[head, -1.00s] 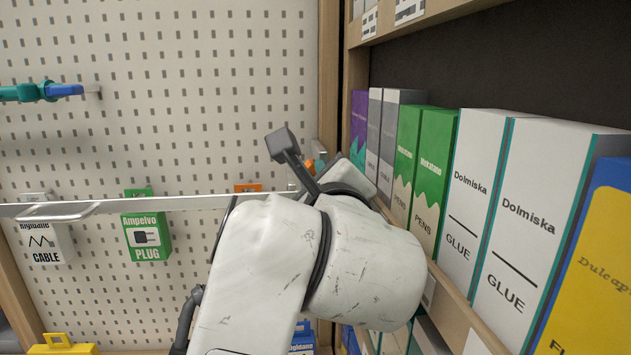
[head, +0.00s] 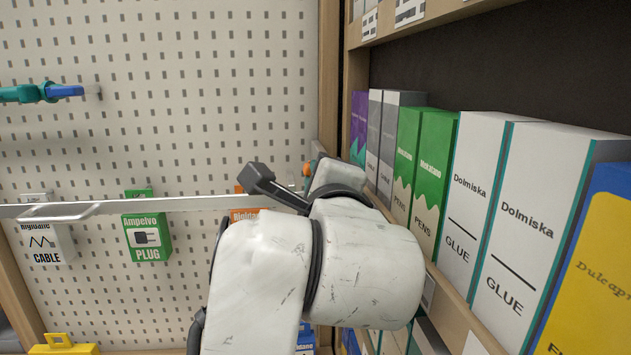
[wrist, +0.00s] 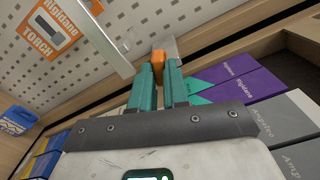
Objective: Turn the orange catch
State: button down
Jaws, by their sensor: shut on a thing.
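The orange catch (wrist: 158,60) is a small upright piece in the wrist view, in front of a grey metal plate. My gripper (wrist: 160,72) has teal fingers. They are shut on the catch, one on each side, and its top shows between the fingertips. In the head view only a small bit of the orange catch (head: 307,169) shows by the wooden post, at the right end of the metal bar. My wrist and forearm hide most of the gripper there.
A metal bar (head: 150,206) crosses in front of the pegboard (head: 200,90). A green plug box (head: 146,238) and an orange torch box (wrist: 58,28) hang behind it. A shelf of upright boxes, including white glue boxes (head: 520,220), stands close on the right of my arm.

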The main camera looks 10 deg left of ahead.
jog(key=n, duration=0.3)
jog(key=shift+f, duration=0.1)
jog(key=c, duration=1.3)
grip_release()
jog(key=shift+p, duration=0.3)
jog(key=shift+s, duration=0.1)
jog(key=shift+b+v, duration=0.35)
jog(key=shift+v, duration=2.05)
